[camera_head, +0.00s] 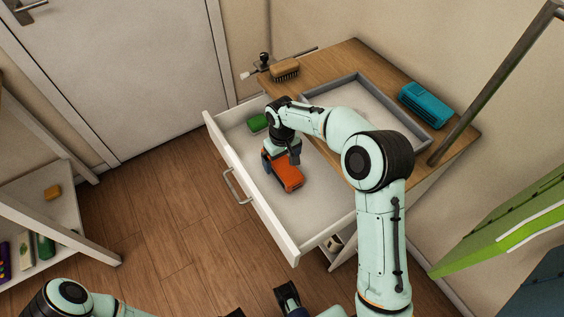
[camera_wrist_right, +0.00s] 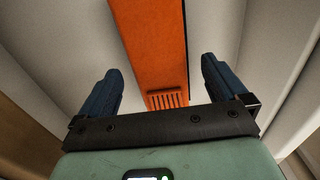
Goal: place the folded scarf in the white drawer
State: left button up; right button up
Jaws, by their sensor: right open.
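The folded scarf (camera_head: 287,176) is orange and lies in the pulled-out white drawer (camera_head: 262,208). Its orange strip with a fringed end also shows in the right wrist view (camera_wrist_right: 152,45). My right gripper (camera_head: 281,158) is inside the drawer over the scarf. Its dark blue fingers (camera_wrist_right: 160,90) are wide apart, with the orange strip showing between them and gaps on both sides. Whether they touch the scarf is unclear. A dark part at the bottom edge of the head view looks like my left gripper (camera_head: 288,296), mostly cut off.
A green item (camera_head: 258,123) lies at the drawer's far end. On the wooden top are a brush (camera_head: 285,70), a grey tray (camera_head: 433,143) and a teal folded item (camera_head: 426,102). A low shelf (camera_head: 50,216) stands left. The floor in front of the drawer is clear.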

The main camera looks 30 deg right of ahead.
aim_at(282, 163)
notch_tip(282, 163, up, 10)
jog(key=p, duration=0.1)
jog(key=shift+f, duration=0.15)
dwell(0.5)
